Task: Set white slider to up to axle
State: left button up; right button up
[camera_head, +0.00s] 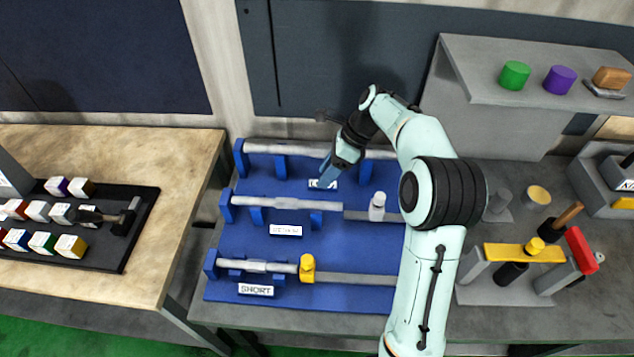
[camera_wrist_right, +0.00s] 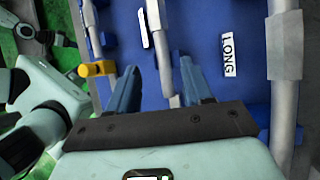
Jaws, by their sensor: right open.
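The white slider (camera_head: 377,207) sits on the middle rail, at the grey stretch right of the lighter axle (camera_head: 275,203). I cannot make out the slider in the wrist view, where my gripper's body blocks part of the middle rail (camera_wrist_right: 160,45). My right gripper (camera_head: 328,172) is above the blue board (camera_head: 345,245), near the LONG label (camera_head: 322,184), left of and farther back than the slider. In the wrist view its two blue fingers (camera_wrist_right: 160,88) are apart with nothing held between them. My left gripper is not in view.
A yellow slider (camera_head: 307,268) is on the front rail by the SHORT label (camera_head: 256,290). A rear rail (camera_head: 262,148) runs behind my right gripper. A grey stand with a yellow bar (camera_head: 524,253) is at right. A wooden table (camera_head: 165,160) with a dark tray (camera_head: 115,255) is at left.

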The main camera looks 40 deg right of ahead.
aim_at(376, 206)
jog(key=k+j, duration=0.2)
jog(key=j, duration=0.15)
jog(key=k+j, duration=0.15)
jog(key=j, duration=0.2)
jog(key=k+j, duration=0.2)
jog(key=j, duration=0.15)
jog(key=k+j, duration=0.2)
jog(key=j, duration=0.2)
jog(key=k+j, duration=0.15)
jog(key=j, duration=0.2)
